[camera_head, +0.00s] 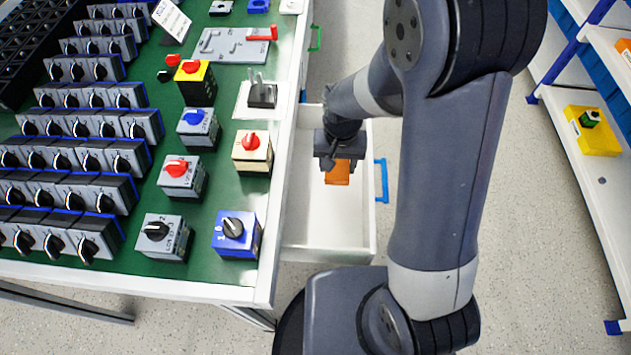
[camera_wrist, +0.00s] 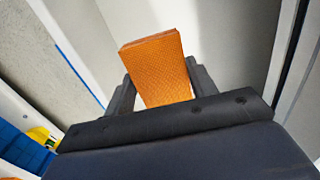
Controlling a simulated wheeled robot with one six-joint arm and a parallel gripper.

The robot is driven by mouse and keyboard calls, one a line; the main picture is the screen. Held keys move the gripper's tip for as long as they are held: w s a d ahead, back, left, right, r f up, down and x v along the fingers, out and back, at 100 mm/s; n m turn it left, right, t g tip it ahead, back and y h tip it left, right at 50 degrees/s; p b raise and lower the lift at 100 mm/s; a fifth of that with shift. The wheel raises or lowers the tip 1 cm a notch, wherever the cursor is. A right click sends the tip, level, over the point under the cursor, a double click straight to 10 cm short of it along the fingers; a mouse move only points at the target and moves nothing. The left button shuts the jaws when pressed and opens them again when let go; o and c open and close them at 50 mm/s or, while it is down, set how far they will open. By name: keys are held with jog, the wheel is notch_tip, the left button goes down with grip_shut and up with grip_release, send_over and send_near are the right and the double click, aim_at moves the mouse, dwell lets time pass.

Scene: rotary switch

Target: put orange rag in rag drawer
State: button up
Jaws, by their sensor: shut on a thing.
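The orange rag (camera_head: 338,173) is a small folded orange piece with a woven texture. My gripper (camera_head: 338,158) is shut on it, and the rag sticks out past the fingertips. In the wrist view the rag (camera_wrist: 155,65) sits between the two dark fingers of my gripper (camera_wrist: 158,85). The white drawer (camera_head: 325,225) is pulled out from the right side of the workbench and has a blue handle (camera_head: 381,180). My gripper and the rag are over the open drawer. I cannot tell whether the rag touches its floor. The visible part of the drawer looks empty.
The green-topped workbench (camera_head: 130,262) at left carries several rotary switches, including a blue one (camera_head: 236,235) near its edge. A green handle (camera_head: 316,38) shows farther back. Clear floor lies between.

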aim_at(335, 188)
notch_tip(335, 188, down, 8)
jog(key=shift+f+b, duration=0.2)
jog(key=shift+b, duration=0.35)
jog(key=shift+f, duration=0.25)
jog(key=o, duration=1.1)
jog(key=shift+c, duration=0.2)
jog(key=shift+r, duration=0.2)
notch_tip(335, 188, up, 11)
jog(key=shift+p, duration=1)
jog(key=shift+r, duration=0.55)
jog(key=shift+s, duration=0.1)
